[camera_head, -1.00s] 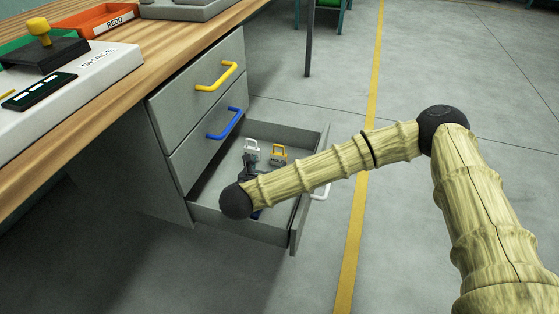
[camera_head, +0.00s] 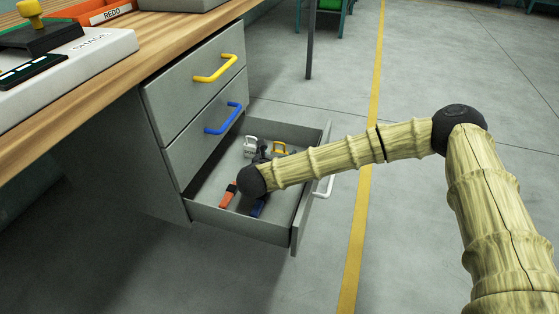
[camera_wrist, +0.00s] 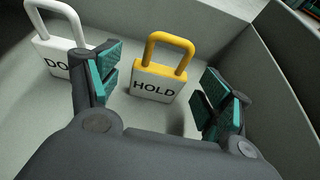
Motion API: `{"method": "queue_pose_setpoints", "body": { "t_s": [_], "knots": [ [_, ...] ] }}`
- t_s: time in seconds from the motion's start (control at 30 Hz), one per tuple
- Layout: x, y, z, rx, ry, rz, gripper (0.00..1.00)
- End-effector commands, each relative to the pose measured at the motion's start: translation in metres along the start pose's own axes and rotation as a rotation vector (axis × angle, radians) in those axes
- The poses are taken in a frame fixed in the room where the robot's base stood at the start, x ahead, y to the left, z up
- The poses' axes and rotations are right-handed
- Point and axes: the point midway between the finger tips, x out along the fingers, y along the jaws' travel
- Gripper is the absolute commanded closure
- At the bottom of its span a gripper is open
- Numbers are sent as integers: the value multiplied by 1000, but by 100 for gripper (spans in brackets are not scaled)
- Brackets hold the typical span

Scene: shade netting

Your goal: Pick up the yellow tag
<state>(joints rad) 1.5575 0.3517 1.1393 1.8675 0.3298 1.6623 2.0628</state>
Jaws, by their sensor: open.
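The yellow tag (camera_wrist: 158,76) is a padlock-shaped piece with a yellow shackle and a pale front lettered HOLD. It stands in the open bottom drawer (camera_head: 240,233). In the head view only its yellow top (camera_head: 279,148) shows clearly, above my arm. My gripper (camera_wrist: 162,97) is open and empty in the wrist view. Its teal-padded fingers are spread to the left and right of the tag, with the tag farther off between them. In the head view my gripper is mostly hidden behind my arm's dark wrist joint.
A white padlock-shaped tag (camera_wrist: 55,50) stands left of the yellow one, close to my left finger. Closed drawers with yellow (camera_head: 216,69) and blue (camera_head: 224,119) handles sit above.

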Motion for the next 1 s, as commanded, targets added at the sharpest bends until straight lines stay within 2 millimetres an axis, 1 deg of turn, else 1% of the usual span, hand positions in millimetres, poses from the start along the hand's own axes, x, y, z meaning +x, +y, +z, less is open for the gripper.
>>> {"method": "queue_pose_setpoints", "body": {
  "t_s": [0.03, 0.1, 0.27, 0.3, 0.47, 0.5, 0.53, 0.83, 1.0],
  "knots": [
    [5, 0, -1, 1, -1, -1, 21],
    [8, 0, 0, 1, -1, 0, 21],
    [7, 0, 1, 0, -1, 0, 21],
    [7, 0, 1, 0, -1, 0, 23],
    [7, 0, 1, 0, -1, 0, 52],
    [7, 0, 1, 1, -1, 0, 60],
    [7, 0, 1, 0, -1, 0, 63],
    [7, 0, 1, 1, -1, 1, 64],
    [4, 0, 9, 1, -1, 1, 64]
  ]
}}
